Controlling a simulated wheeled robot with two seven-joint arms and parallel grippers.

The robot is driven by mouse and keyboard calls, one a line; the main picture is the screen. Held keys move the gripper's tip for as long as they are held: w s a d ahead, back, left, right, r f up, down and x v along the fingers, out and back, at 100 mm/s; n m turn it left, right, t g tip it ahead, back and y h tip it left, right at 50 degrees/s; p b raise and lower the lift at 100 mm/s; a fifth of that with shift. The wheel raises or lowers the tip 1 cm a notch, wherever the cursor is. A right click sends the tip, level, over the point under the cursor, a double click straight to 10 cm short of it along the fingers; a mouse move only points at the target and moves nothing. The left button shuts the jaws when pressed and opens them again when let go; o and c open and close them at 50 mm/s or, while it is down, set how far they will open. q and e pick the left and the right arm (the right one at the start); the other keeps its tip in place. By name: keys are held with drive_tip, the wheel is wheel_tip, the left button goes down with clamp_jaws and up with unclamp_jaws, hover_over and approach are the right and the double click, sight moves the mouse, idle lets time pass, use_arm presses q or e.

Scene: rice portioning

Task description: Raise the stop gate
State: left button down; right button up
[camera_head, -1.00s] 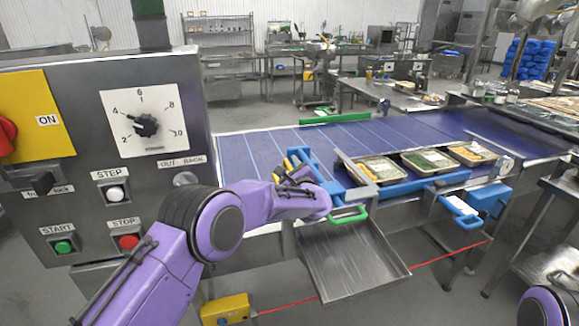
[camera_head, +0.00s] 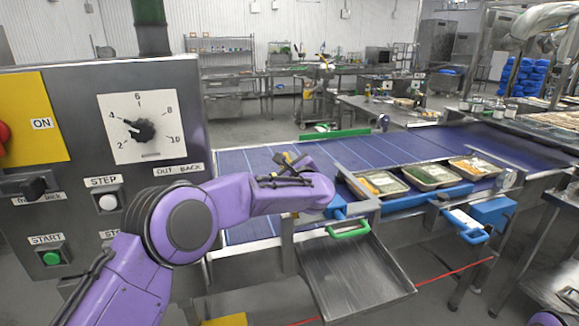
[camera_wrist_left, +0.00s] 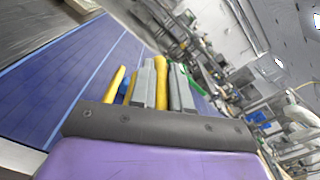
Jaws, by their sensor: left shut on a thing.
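The stop gate shows as blue parts (camera_head: 338,205) at the conveyor's near side, beside the first tray; my arm hides much of it. Its yellow handle (camera_wrist_left: 161,80) sits between the grey fingers of my left gripper (camera_wrist_left: 162,90) in the left wrist view. A second yellow bar (camera_wrist_left: 113,85) stands left of the fingers, with a bit of blue beside it. In the head view, my left gripper (camera_head: 288,163) is over the belt, mostly behind my purple forearm. It is shut on the handle.
Several food trays (camera_head: 430,175) stand in a row on the blue belt (camera_head: 240,165), right of the gate. A green handle (camera_head: 348,229) and a metal chute (camera_head: 350,275) lie in front. The control panel (camera_head: 100,120) stands close on the left.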

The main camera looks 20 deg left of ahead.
use_arm(q)
drive_tip(key=c, duration=1.1)
unclamp_jaws()
drive_tip(key=shift+r, duration=0.4)
drive_tip(key=shift+f, duration=0.1)
drive_tip(key=shift+s+d+f+b, duration=0.15)
drive_tip(key=shift+s+d+b, duration=0.05)
drive_tip(key=shift+s+b, duration=0.15)
drive_tip(key=b+v, duration=0.3)
drive_tip(key=v, duration=0.6)
drive_tip(key=shift+s+d+b, duration=0.2)
drive_tip(key=shift+s+b, duration=0.1)
